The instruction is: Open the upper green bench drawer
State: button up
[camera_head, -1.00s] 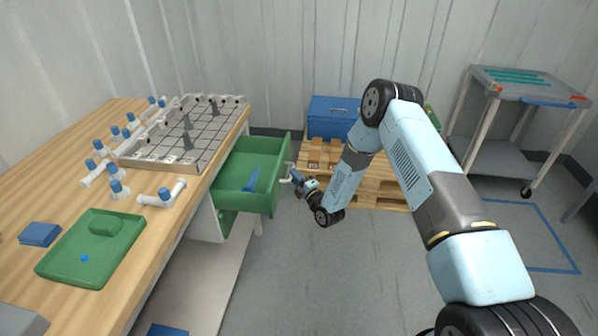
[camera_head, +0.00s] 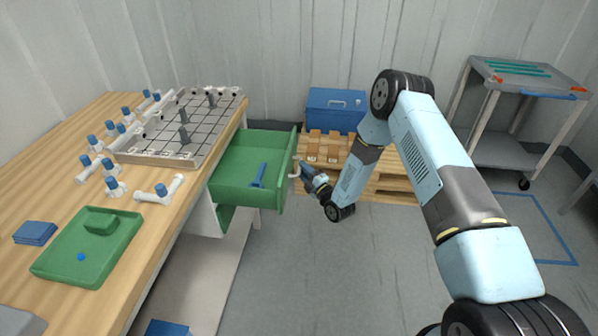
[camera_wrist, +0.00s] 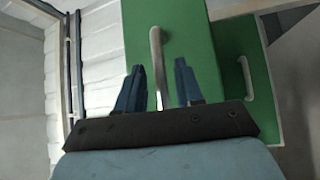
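The upper green bench drawer (camera_head: 232,190) stands well out from the bench, with a blue tool (camera_head: 259,175) lying inside. Its front also fills the middle of the wrist view (camera_wrist: 185,40). A pale bar handle (camera_head: 295,168) is on the drawer's front. My gripper (camera_head: 302,171) is at this handle. In the wrist view the two dark blue fingers (camera_wrist: 160,75) stand on either side of the handle (camera_wrist: 157,50), with a visible gap on each side. The handle's near end is hidden behind the gripper body.
A second green front with a handle (camera_wrist: 245,78) shows at right in the wrist view. The wooden bench (camera_head: 100,205) holds a grid rack (camera_head: 165,145), pipe fittings and a green tray (camera_head: 65,265). A pallet (camera_head: 385,185) and a cart (camera_head: 520,90) stand behind. Grey floor is clear in front.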

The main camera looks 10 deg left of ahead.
jog(key=v, duration=1.3)
jog(key=shift+s+d, duration=0.25)
jog(key=shift+d, duration=0.05)
jog(key=shift+w, duration=0.1)
